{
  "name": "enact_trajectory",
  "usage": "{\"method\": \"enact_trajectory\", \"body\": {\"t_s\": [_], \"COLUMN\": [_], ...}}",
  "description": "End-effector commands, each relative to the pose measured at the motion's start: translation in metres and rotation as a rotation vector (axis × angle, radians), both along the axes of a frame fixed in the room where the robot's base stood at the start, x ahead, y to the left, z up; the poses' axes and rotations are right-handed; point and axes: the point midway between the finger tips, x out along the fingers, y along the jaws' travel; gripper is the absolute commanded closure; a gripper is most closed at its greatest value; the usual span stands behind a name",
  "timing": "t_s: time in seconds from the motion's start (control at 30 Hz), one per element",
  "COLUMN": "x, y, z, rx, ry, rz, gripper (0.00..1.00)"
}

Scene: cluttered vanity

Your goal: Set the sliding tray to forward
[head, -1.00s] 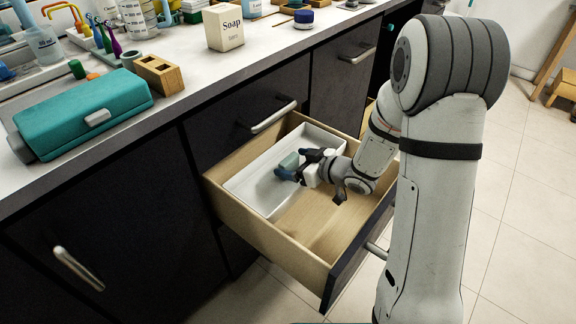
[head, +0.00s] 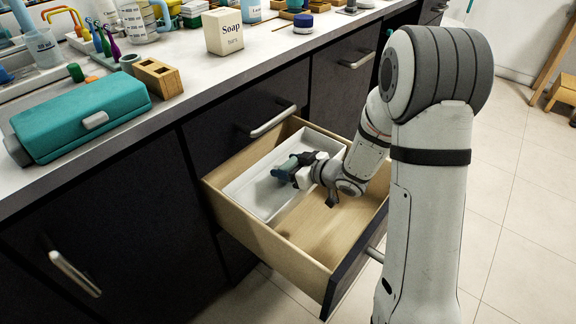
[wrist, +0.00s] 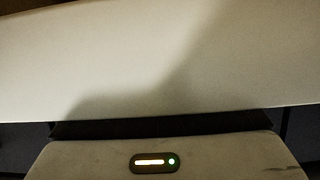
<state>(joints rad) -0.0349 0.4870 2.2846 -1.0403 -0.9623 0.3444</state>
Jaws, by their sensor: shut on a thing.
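The sliding tray (head: 252,201) is a shallow white open box inside the pulled-out wooden drawer. In the head view it sits toward the cabinet side, with bare drawer floor in front of it. My gripper (head: 291,167) reaches in from the right over the tray's near long side. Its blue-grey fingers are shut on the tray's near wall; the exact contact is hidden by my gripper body. In the wrist view a broad pale surface, which looks like the tray (wrist: 150,60), fills the upper frame. The tray looks empty apart from my fingers.
The wooden drawer (head: 238,216) has a dark front panel (head: 345,262). Its bare floor (head: 318,226) is free between tray and front panel. The counter above holds a teal case (head: 80,115), a soap box (head: 223,31) and a wooden block (head: 158,78).

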Motion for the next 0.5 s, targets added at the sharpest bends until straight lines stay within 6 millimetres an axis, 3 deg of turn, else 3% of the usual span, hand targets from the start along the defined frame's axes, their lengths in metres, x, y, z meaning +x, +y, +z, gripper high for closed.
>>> {"method": "enact_trajectory", "body": {"t_s": [0.27, 0.5], "x": [0.0, -0.004], "y": [0.0, -0.015], "z": [0.0, 0.002], "rx": [0.0, -0.001], "ry": [0.0, 0.0], "rz": [0.0, -0.003], "gripper": [0.77, 0.77]}}
